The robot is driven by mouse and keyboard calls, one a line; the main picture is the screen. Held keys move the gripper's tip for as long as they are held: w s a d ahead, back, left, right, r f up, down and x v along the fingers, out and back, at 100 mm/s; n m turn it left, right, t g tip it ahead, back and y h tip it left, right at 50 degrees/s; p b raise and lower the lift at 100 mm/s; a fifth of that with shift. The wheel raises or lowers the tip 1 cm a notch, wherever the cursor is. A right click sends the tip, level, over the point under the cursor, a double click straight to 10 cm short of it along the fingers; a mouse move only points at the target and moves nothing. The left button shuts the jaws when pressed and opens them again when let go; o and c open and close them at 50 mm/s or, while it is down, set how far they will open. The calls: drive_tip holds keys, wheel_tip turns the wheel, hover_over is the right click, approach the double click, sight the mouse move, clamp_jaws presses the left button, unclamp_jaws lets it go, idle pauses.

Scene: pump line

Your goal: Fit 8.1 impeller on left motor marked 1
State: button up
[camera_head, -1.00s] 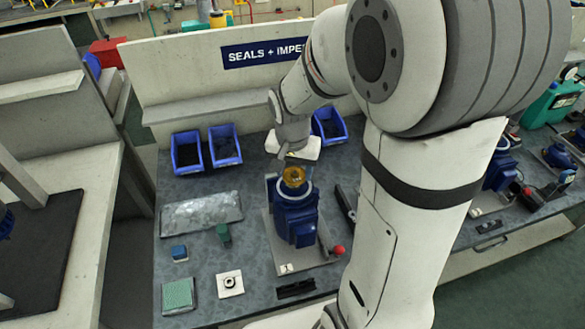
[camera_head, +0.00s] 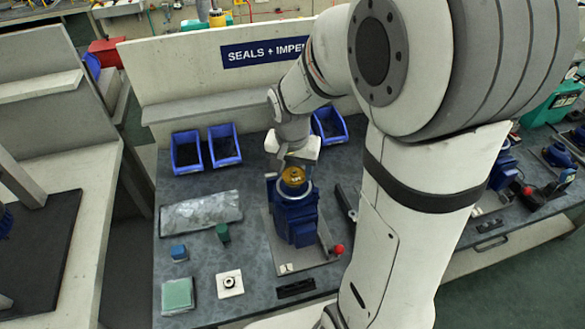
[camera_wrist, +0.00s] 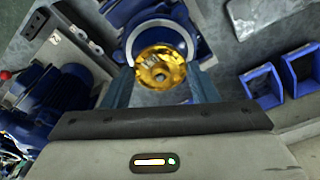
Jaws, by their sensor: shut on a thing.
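The brass-coloured impeller (camera_head: 293,176) is at the top of the blue left motor (camera_head: 297,222), which stands upright on a grey base plate. In the wrist view the impeller (camera_wrist: 160,68) lies between the fingers of my gripper (camera_wrist: 161,85), in front of the motor's round flange (camera_wrist: 160,30). My gripper (camera_head: 291,163) is shut on the impeller, above the motor. I cannot tell whether the impeller is seated on the shaft or just above it. The shaft is hidden behind it, and the number mark cannot be read.
Blue bins (camera_head: 186,152) stand at the back of the bench. A clear bag (camera_head: 201,212), a green block (camera_head: 222,232), a blue block (camera_head: 179,252), a green pad (camera_head: 178,294) and a white square with a ring (camera_head: 230,283) lie left. A red-knobbed lever (camera_head: 337,249) stands right of the motor.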

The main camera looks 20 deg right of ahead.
drive_tip(key=shift+f, duration=0.25)
idle(0.3)
drive_tip(key=o, duration=1.1)
drive_tip(key=shift+c, duration=0.2)
drive_tip(key=shift+o, duration=0.5)
drive_tip(key=o, duration=0.4)
wheel_tip(320, 180, up, 9)
drive_tip(key=p, duration=0.5)
drive_tip(key=shift+p, duration=0.4)
